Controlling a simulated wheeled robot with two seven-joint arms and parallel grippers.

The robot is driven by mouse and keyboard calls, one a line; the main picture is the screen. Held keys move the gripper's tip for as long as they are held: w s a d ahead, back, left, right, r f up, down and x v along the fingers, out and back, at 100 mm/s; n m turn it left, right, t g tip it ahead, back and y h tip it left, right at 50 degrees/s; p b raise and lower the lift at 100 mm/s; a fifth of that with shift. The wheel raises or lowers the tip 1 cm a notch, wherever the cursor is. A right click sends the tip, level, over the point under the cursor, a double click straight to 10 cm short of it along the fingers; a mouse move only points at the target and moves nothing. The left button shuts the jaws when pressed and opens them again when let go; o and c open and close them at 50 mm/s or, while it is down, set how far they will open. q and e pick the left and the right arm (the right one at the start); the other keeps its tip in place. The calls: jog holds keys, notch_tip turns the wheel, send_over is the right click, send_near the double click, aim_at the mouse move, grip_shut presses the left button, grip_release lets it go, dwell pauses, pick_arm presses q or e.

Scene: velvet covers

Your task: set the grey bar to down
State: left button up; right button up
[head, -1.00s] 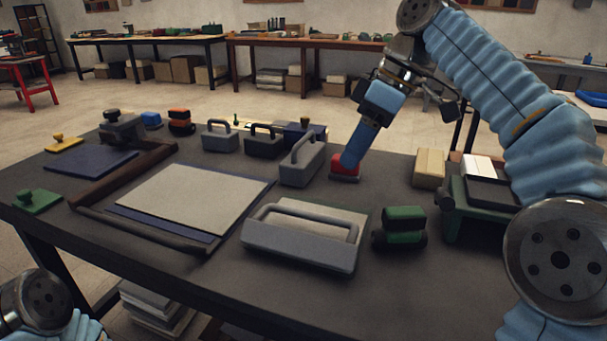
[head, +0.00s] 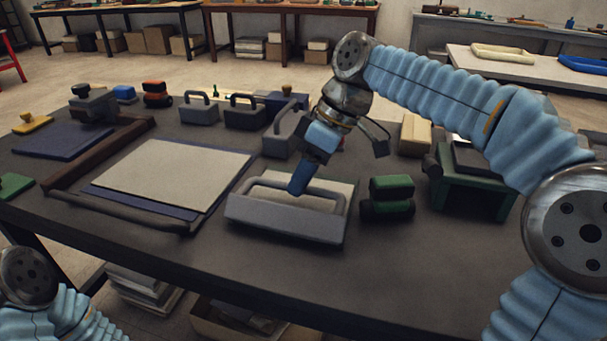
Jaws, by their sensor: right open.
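A large grey block with a pale top (head: 325,188) stands near the front edge of the table. A grey bar (head: 262,181) runs in a loop along it, from its left end to its right end. I cannot tell the bar's exact angle. My right gripper (head: 298,189) reaches down over the block from behind, its blue fingers at the middle of the bar. It is open and hides part of the bar. I cannot tell whether the fingers touch it. My left gripper is out of the picture.
A framed pale board (head: 172,172) lies to the left. Several smaller handled blocks (head: 199,112) stand behind. The front right table top is clear.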

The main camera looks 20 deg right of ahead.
jog(key=shift+a+f, duration=0.1)
jog(key=shift+f, duration=0.05)
grip_shut()
dwell(0.5)
